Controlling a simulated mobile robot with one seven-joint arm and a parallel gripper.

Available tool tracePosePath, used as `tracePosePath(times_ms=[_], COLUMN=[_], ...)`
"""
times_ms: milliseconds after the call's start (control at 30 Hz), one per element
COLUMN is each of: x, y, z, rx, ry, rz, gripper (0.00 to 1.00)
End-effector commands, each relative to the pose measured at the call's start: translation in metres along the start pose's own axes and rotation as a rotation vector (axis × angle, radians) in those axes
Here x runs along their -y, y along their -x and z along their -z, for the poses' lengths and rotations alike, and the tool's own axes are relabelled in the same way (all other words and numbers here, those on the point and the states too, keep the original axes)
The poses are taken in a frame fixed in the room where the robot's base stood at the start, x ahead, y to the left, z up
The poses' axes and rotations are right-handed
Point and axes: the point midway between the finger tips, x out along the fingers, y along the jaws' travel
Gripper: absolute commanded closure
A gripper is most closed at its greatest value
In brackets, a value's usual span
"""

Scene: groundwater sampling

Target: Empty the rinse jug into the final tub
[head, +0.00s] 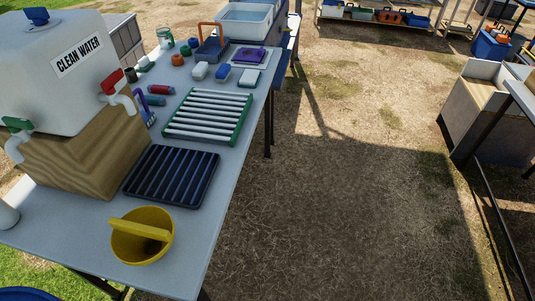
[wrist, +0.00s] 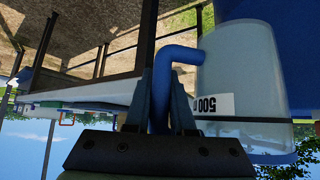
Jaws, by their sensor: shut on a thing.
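My gripper (wrist: 164,92) is shut on the blue handle of a clear jug (wrist: 240,75) in the wrist view. The jug has a blue rim and a white label with "500". That view is upside down, with sky at the bottom, so the jug is roughly upright. I cannot tell how much is in it. A large blue surface (wrist: 282,28) lies just below the jug, perhaps a tub. In the head view a blue tub rim (head: 22,294) shows at the bottom left corner. My gripper and the jug are out of the head view.
The grey table (head: 222,222) holds a yellow bucket (head: 142,235), a black ribbed tray (head: 172,176), a green-ended rack (head: 208,115) and a white clean water tank (head: 55,75) on a wooden block (head: 85,155). A pale tub (head: 245,20) stands at its far end. The ground right of the table is open.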

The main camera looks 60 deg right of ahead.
Motion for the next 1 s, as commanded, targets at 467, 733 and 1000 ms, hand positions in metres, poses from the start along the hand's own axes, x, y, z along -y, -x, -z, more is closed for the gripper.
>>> tracePosePath(times_ms=[467,733,1000], x=[0.073,0.073,0.071], y=[-0.050,-0.045,-0.023], z=[-0.041,-0.035,-0.012], rx=[-0.008,-0.011,-0.009], ry=[0.197,0.193,0.188], rz=[0.195,0.194,0.190], gripper=[1.00,1.00,1.00])
